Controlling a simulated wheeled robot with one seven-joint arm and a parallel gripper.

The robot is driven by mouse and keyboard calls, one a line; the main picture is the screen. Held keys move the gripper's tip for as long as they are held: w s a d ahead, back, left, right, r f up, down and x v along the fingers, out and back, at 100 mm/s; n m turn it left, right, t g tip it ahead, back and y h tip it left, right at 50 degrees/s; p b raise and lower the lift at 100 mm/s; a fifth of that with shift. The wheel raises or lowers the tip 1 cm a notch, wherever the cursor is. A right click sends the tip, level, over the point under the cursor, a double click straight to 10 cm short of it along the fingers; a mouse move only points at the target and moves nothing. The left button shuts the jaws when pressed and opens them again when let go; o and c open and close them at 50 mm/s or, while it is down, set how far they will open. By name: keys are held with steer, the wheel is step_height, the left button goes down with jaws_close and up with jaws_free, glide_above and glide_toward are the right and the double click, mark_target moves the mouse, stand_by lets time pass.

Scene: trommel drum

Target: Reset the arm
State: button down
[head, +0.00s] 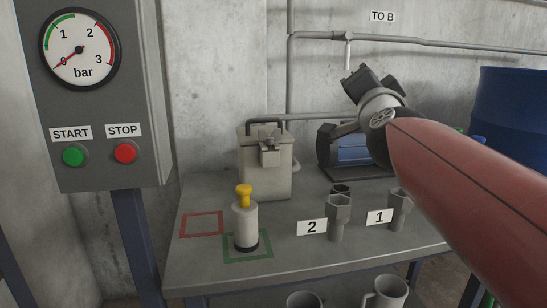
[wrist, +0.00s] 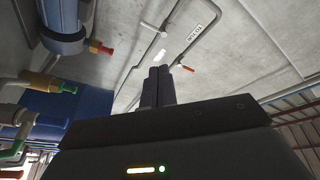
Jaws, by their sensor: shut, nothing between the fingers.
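My gripper (wrist: 159,69) shows in the wrist view with its two dark fingers side by side, shut and empty. It points up at a grey wall with pipes and touches nothing that I can see. In the head view my red arm (head: 465,205) reaches in from the lower right. Its grey and black wrist end is raised above the back of the table, and the fingers cannot be made out clearly there.
The table (head: 205,262) holds a yellow-topped white cylinder (head: 245,225) on a green square, an empty red square (head: 202,223), a grey box (head: 265,170), and grey cups by labels 2 and 1. A control panel (head: 105,172) stands left, a blue drum (head: 510,105) right.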

steer(key=s+f+n+g, duration=0.3)
steer(key=s+f+g, duration=0.2)
steer(key=s+f, duration=0.3)
steer(key=s+f+n+g+y, duration=0.1)
steer(key=s+f+n+g, duration=0.3)
steer(key=f, duration=1.2)
steer(key=s+a+f+n+g, duration=0.1)
steer(key=s+f+n+g, duration=0.2)
steer(key=s+f, duration=1)
steer(key=g, duration=0.2)
steer(key=shift+n+g+y, duration=0.3)
steer(key=shift+y, duration=0.1)
